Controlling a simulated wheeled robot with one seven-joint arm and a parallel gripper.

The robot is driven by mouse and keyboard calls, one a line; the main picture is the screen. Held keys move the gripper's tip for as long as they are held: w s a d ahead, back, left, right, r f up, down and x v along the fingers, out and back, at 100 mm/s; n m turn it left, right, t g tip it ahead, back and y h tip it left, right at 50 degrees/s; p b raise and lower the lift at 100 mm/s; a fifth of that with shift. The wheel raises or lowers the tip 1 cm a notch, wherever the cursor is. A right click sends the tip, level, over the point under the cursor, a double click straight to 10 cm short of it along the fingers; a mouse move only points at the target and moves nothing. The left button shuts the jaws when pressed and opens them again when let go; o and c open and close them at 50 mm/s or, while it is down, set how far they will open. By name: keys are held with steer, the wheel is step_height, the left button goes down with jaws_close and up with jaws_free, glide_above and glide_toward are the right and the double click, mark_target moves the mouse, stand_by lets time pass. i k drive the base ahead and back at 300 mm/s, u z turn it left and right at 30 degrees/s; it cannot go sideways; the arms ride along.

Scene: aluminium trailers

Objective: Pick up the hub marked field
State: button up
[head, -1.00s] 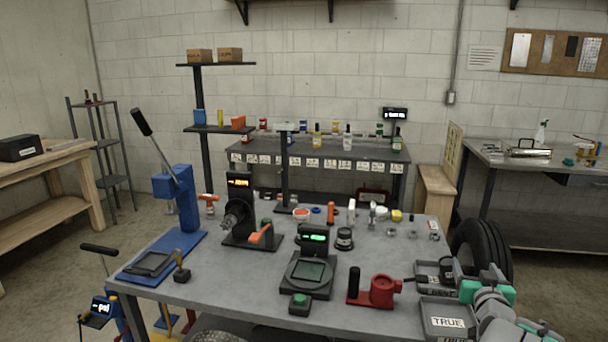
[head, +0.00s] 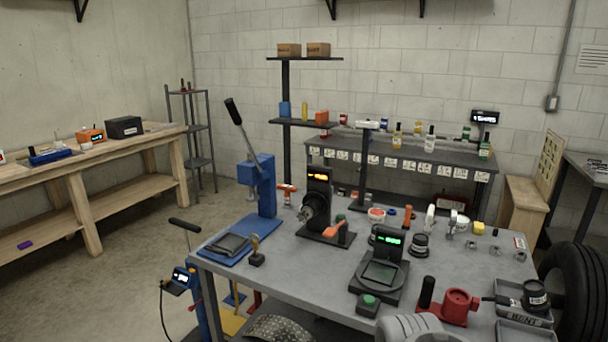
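No label reading "field" is legible in this view. A dark round hub-like part with a pale band (head: 420,246) stands on the grey workbench (head: 320,290), behind and right of the scale. Another dark round part with a pale label (head: 535,295) sits in the grey tray marked BENT (head: 522,318) at the bench's right end. I cannot read the marking on either.
The bench holds a blue lever press (head: 262,185), a black spindle unit (head: 318,205), a scale with green display (head: 385,268) and a red fixture (head: 455,305). A tyre (head: 575,285) stands at the right. Open floor lies left, before a wooden bench (head: 85,170).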

mark_target(535, 301)
steer(key=z, duration=1.65)
steer(key=i, duration=0.3)
steer(key=u, duration=1.2)
steer(key=i, duration=0.5)
steer(key=z, duration=0.05)
